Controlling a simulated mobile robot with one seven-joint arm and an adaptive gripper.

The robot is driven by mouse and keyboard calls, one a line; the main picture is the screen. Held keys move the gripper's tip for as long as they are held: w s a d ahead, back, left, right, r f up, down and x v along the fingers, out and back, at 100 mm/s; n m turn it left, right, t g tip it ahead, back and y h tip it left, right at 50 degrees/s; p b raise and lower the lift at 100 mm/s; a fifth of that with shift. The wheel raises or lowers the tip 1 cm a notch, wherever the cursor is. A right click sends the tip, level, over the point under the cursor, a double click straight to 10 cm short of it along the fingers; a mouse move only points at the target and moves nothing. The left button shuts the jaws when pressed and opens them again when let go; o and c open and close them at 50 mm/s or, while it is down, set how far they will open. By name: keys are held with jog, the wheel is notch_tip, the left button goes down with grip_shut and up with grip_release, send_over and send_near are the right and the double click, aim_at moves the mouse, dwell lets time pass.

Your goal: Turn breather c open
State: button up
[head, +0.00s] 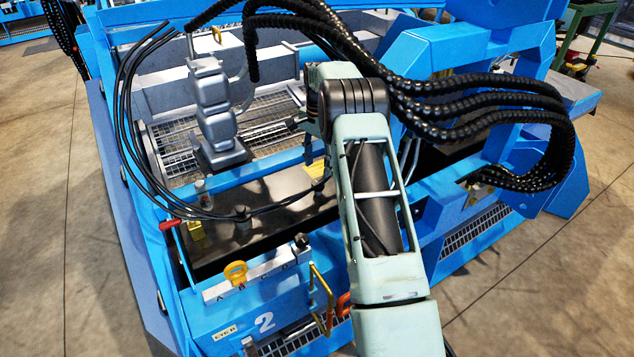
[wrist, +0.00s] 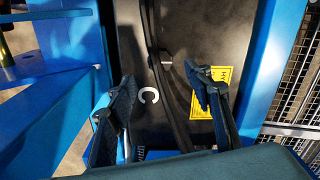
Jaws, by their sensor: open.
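My gripper (wrist: 160,76) shows in the wrist view with its two dark fingers spread wide and nothing between the tips. Below it lies a black plate (wrist: 190,25) with a white C-shaped mark (wrist: 149,95) between the fingers. A small dark fitting with a pale metal end (wrist: 167,59) sits just ahead of that mark, beside a black hose (wrist: 176,95). It may be breather c, but I cannot tell for sure, nor how it is turned. In the head view my arm hides the gripper. Small fittings stand on the black deck (head: 280,190), one of them dark (head: 241,215).
Black hoses (head: 122,110) cross the deck. A grey stacked casting (head: 212,108) stands at the back left. A red handle (head: 168,225) is at left. A yellow label (wrist: 228,82) lies near the right finger.

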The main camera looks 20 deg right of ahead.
aim_at(318, 183)
notch_tip(318, 183, down, 7)
jog(key=shift+r+b, duration=0.1)
jog(key=shift+b, duration=0.6)
jog(key=c, duration=1.2)
jog(key=shift+o, duration=0.2)
